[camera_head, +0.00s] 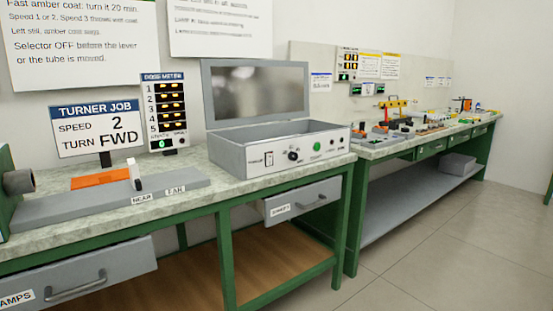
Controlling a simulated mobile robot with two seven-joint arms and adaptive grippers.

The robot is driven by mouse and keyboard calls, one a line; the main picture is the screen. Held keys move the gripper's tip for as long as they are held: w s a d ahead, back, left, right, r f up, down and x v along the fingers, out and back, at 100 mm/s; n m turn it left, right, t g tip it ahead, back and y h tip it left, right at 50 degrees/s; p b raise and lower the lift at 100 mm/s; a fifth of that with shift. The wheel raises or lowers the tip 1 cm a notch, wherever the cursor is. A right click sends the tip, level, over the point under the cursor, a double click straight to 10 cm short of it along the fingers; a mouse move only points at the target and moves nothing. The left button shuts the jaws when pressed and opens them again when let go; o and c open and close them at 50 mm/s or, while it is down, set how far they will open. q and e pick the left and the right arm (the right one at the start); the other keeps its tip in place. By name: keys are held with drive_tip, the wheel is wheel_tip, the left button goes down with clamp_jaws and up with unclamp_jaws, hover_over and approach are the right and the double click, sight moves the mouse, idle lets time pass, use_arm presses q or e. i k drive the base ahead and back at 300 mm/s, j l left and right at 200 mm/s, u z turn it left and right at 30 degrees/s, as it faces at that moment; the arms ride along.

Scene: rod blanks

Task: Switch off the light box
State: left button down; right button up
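The light box (279,122) appears to be the grey box on the near bench, with its large lid (256,92) raised. Its white front panel carries a switch (269,158) at the left, with a label that seems to read POWER. To the right are a dark round knob (293,156), a green button (317,147) and small dark controls near the right end. The switch's position is too small to tell. Neither of my grippers is in view.
A grey rail (110,204) marked NEAR and FAR with a white upright lever (135,175) stands left of the box. A TURNER JOB sign (98,128) and a dose meter (165,112) stand behind.

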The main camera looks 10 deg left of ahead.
sight(268, 157)
drive_tip(key=i+l+u, duration=0.1)
drive_tip(key=l, duration=0.3)
drive_tip(key=i+l+u, duration=0.1)
drive_tip(key=l, duration=0.3)
drive_tip(key=i+l+u, duration=0.1)
drive_tip(key=i+l, duration=0.15)
drive_tip(key=l, duration=0.2)
